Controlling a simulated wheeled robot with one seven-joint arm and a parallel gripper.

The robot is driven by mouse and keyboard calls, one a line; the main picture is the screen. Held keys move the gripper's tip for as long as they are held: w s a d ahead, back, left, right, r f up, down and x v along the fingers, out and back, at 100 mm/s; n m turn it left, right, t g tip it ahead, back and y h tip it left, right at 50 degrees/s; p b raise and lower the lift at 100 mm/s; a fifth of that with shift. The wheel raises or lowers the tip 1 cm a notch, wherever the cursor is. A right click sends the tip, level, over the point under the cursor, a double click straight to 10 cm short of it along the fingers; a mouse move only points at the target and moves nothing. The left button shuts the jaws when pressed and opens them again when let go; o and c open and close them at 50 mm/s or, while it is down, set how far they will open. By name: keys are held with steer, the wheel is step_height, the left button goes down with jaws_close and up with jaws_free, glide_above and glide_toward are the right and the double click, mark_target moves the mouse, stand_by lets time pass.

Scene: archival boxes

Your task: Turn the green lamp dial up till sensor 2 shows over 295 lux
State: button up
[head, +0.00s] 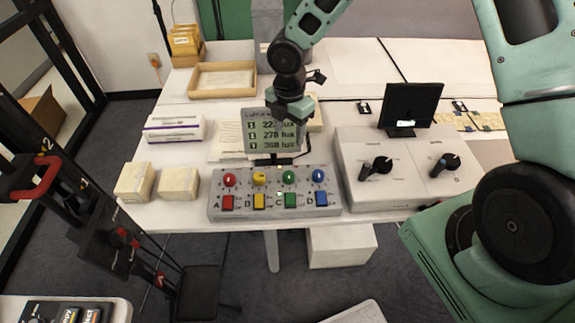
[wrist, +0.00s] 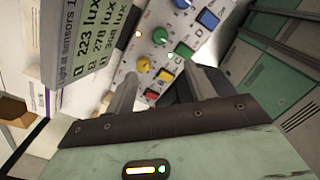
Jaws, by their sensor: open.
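The green dial (head: 289,177) is a round knob in the upper row of a grey control panel (head: 214,206), above a green button marked C (head: 291,199). It also shows in the wrist view (wrist: 160,36). A display (head: 270,132) behind the panel lists lux readings; in the wrist view (wrist: 88,45) it reads 223 for sensor 1 and 278 for sensor 2. My gripper (head: 283,157) is open above the back of the panel, near the green dial. Its two fingers (wrist: 163,88) show apart with nothing between them held.
Red (head: 229,180), yellow (head: 259,178) and blue (head: 318,175) dials sit beside the green one, with coloured buttons in front. A console with two black knobs (head: 375,167) stands at right, a dark monitor (head: 411,105) behind it. Pale boxes (head: 178,183) are at left.

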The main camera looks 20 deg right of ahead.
mark_target(289, 175)
step_height(289, 175, down, 17)
steer(key=shift+f+p, duration=0.1)
steer(key=shift+p, duration=1)
steer(key=c, duration=1)
